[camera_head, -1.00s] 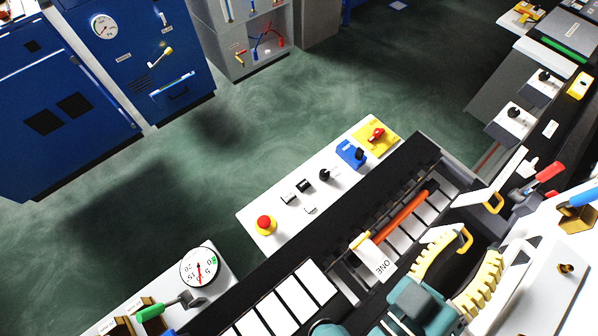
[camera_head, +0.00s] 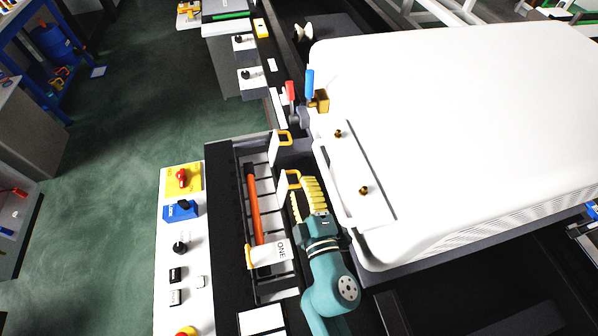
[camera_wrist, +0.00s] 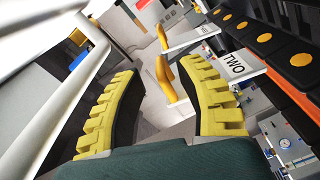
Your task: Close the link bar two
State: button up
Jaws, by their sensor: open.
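Link bar two (camera_wrist: 235,66) is a white plate marked TWO with a yellow loop handle (camera_wrist: 167,80). In the wrist view it reaches from between my fingertips toward the right. In the head view, the handle of what looks like the same bar (camera_head: 292,179) shows just beyond my fingertips. My gripper (camera_head: 306,192), with yellow ribbed fingers, is open and empty. In the wrist view my gripper (camera_wrist: 158,72) has its fingers on either side of the handle, apart from it as far as I can tell. Contact is unclear.
A bar marked ONE (camera_head: 268,253) lies across the orange rod (camera_head: 254,205). Another yellow-handled bar (camera_head: 285,137) stands farther back. A large white casing (camera_head: 450,130) is close on the right.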

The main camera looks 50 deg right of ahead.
aim_at(299, 178)
jog(key=x, duration=0.3)
jog(key=shift+w+d, duration=0.1)
grip_shut()
